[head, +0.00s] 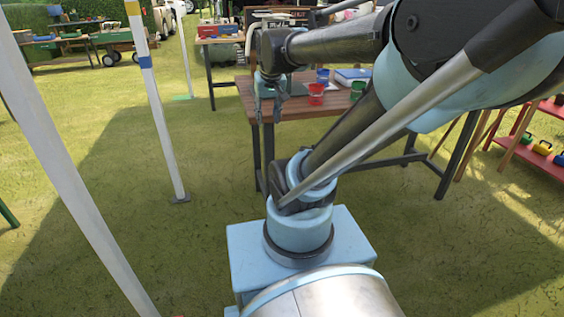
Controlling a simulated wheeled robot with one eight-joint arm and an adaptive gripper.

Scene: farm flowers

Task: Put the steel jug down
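My gripper (268,108) points down at the left end of a brown wooden table (304,111), in the middle of the head view. Its grey fingers look small and are partly lost against the table and the wrist. I cannot tell whether they are open or shut, or whether they hold anything. I cannot make out the steel jug for sure; grey shapes around the fingers blend together, and my arm covers part of the tabletop.
A red cup (316,94), a blue cup (322,75), a green cup (357,91) and a flat blue item (352,75) are on the table. White poles (158,110) stand left. A red shelf (539,158) stands right. Grass between is clear.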

